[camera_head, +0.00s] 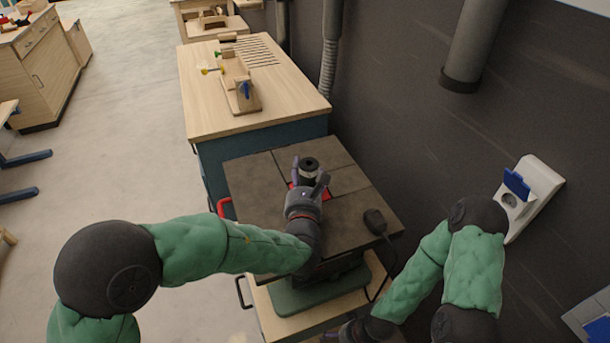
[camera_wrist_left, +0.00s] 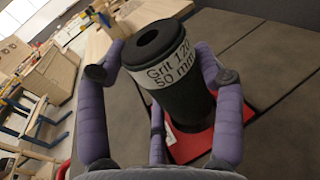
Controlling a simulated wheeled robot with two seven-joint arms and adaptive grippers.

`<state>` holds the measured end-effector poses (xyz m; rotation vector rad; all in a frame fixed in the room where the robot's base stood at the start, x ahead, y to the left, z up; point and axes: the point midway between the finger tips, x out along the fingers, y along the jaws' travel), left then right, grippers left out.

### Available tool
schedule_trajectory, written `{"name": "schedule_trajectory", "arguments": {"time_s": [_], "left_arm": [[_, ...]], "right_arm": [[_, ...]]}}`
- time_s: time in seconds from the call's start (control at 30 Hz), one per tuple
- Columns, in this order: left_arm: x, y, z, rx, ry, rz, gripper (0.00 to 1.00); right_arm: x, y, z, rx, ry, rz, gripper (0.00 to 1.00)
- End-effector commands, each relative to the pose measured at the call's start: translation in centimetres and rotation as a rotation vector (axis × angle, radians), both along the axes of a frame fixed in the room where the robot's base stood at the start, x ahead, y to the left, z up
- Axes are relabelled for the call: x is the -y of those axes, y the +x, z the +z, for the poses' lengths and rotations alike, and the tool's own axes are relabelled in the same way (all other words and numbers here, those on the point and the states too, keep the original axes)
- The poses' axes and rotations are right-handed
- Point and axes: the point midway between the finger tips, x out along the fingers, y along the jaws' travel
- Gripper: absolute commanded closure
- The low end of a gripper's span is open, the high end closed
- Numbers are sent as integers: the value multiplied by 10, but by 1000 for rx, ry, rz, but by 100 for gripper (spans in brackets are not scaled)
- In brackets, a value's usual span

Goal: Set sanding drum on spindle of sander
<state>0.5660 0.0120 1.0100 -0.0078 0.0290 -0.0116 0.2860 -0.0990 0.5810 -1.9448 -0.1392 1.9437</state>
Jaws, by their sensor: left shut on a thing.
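The sanding drum (camera_head: 309,164) is a black cylinder with a hole in its top. In the left wrist view the drum (camera_wrist_left: 166,62) has a white label reading "Grit 120 50 mm". My left gripper (camera_head: 311,177) is shut on it, with purple fingers (camera_wrist_left: 163,95) on both sides. The drum is over the red insert (camera_wrist_left: 190,142) in the dark top of the sander (camera_head: 258,186). The spindle cannot be seen, and I cannot tell whether it is inside the drum.
A dark knob-like part with a cable (camera_head: 375,221) lies at the sander top's right edge. A wooden workbench (camera_head: 210,88) with a wooden fixture (camera_head: 240,92) stands behind. A dark wall with a grey pipe (camera_head: 478,40) is on the right. The floor at left is open.

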Motion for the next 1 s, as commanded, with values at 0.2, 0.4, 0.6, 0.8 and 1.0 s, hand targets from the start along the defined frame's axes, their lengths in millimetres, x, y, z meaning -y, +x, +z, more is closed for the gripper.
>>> {"name": "schedule_trajectory", "arguments": {"time_s": [0.2,0.4,0.6,0.8,1.0], "left_arm": [[1,-6,-21,-40,17,-9,72],[1,-6,-22,-40,17,-9,5],[1,-6,-22,-41,17,-8,5],[1,-7,-23,-42,18,-9,5],[2,-26,-19,-36,16,-11,5]], "right_arm": [[0,0,-2,0,0,0,5],[0,0,-2,0,0,0,5],[0,0,-2,0,0,0,5],[0,0,-2,0,0,0,5],[0,0,-2,0,0,0,5]]}}
